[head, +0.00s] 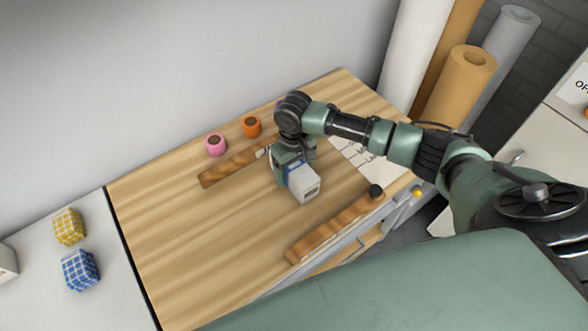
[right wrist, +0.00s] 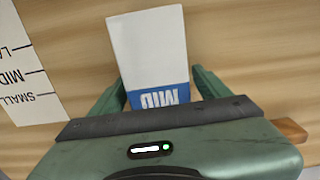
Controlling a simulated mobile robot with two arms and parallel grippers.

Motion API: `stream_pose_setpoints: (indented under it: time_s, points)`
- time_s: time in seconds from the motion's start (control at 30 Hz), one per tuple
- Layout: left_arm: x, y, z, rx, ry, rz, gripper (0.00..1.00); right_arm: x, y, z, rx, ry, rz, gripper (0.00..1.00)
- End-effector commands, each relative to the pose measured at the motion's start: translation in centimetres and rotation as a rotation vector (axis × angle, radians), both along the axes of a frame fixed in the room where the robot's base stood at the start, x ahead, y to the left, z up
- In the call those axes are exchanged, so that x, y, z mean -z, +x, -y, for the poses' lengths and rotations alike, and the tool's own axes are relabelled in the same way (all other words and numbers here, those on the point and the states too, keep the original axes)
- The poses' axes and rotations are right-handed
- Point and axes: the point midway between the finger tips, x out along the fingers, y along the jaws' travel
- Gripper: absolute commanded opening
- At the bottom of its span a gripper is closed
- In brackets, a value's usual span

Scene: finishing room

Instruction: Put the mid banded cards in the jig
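The mid banded cards (head: 304,184) are a white pack with a blue band, over the middle of the wooden bench. In the right wrist view the pack (right wrist: 149,50) sits between my right gripper's (right wrist: 158,76) fingers, which appear to press its sides; its blue band reads MID. In the head view my right gripper (head: 287,168) is low over the bench, partly hidden by its own wrist. Two wooden bars, a rear one (head: 225,169) and a front one (head: 325,232), lie on the bench; I cannot tell whether they form the jig. My left gripper is out of view.
A white sheet (head: 362,160) marked with sizes lies to the right, partly under my arm. Pink (head: 215,145) and orange (head: 251,126) cups stand behind the rear bar. A dark knob (head: 376,191) is by the front bar. The bench's left part is clear.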

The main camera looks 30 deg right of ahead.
Motion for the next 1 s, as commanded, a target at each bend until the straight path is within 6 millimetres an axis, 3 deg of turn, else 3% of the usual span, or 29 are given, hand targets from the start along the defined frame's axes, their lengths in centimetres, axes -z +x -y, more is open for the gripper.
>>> stream_pose_setpoints:
  time_s: [0.37, 0.8, 1.0]
  points:
    - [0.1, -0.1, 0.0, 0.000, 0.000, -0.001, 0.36, -0.8, 0.1, 0.0, 0.000, 0.000, 0.003, 0.76]
    - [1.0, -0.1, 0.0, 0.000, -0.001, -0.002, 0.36, -9.4, 0.1, 0.0, -0.001, 0.002, 0.004, 0.76]
    - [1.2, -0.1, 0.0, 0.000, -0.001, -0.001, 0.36, -11.8, 0.0, 0.0, 0.000, 0.001, 0.001, 0.76]
